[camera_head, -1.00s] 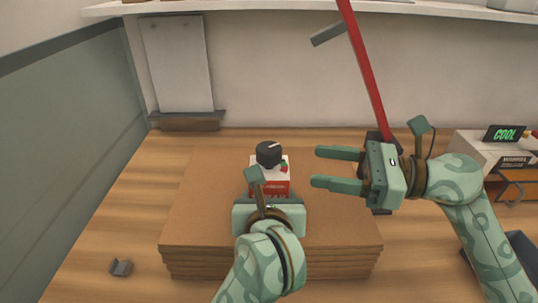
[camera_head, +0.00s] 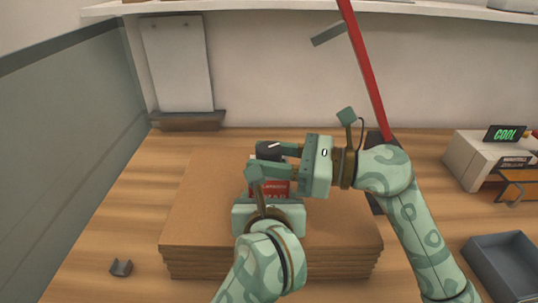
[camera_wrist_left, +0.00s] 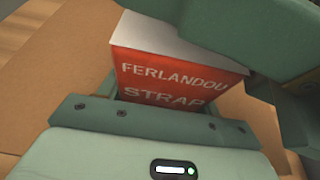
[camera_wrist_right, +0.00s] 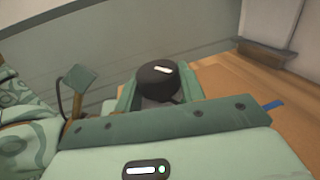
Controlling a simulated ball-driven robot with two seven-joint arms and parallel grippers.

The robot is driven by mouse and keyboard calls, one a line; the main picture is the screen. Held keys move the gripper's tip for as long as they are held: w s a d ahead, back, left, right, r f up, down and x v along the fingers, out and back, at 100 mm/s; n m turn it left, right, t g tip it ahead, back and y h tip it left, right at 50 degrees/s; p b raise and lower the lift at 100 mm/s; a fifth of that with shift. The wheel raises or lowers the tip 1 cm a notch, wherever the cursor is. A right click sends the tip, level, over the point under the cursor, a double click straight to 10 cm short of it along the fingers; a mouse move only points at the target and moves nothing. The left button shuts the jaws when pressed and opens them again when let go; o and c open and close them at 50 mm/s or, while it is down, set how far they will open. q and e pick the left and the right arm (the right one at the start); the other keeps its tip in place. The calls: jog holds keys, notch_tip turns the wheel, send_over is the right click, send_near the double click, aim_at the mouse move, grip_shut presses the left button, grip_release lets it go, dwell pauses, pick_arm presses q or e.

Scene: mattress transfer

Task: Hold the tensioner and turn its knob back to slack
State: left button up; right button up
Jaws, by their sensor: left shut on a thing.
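The tensioner is a red and white box (camera_wrist_left: 175,80) lettered "FERLANDOU STRAP", with a dark round knob (camera_wrist_right: 158,82) on top that bears a white mark. It sits over the stack of brown boards. My left gripper (camera_head: 268,196) is shut on the box from the near side. My right gripper (camera_head: 272,160) reaches in from the right. Its fingers are apart, one on each side of the knob, as the right wrist view shows. I cannot tell whether they touch it. The right hand hides part of the box in the head view.
The brown board stack (camera_head: 200,220) lies on the wooden table. A small grey clip (camera_head: 121,268) lies at the front left. A red bar (camera_head: 367,75) stands behind my right arm. A box with a "COOL" display (camera_head: 505,133) and a dark tray (camera_head: 510,265) are at the right.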

jog(key=shift+c, duration=0.8)
jog(key=shift+g, duration=0.3)
jog(key=n+g, duration=0.3)
jog(key=g, duration=0.2)
jog(key=shift+w+n, duration=0.1)
jog(key=shift+n, duration=0.3)
jog(key=n+g, duration=0.1)
jog(key=g, duration=0.2)
jog(key=n+g+h, duration=0.1)
jog(key=n+g, duration=0.1)
jog(key=shift+n+g, duration=0.3)
jog(key=shift+g, duration=0.1)
jog(key=n+g+h, duration=0.2)
jog(key=g, duration=0.1)
jog(key=shift+a+n, duration=0.1)
jog(key=shift+n, duration=0.2)
jog(key=shift+s+f+n+g+h, duration=0.15)
jog(key=shift+n+g+h, duration=0.35)
jog(key=shift+g+h, duration=0.2)
jog(key=shift+s+f+n+g+h, duration=0.1)
jog(key=shift+f+n+g+h, duration=0.05)
jog(key=shift+n+g+h, duration=0.45)
jog(key=shift+g, duration=0.3)
jog(key=shift+w+r, duration=0.2)
jog(key=shift+r, duration=0.1)
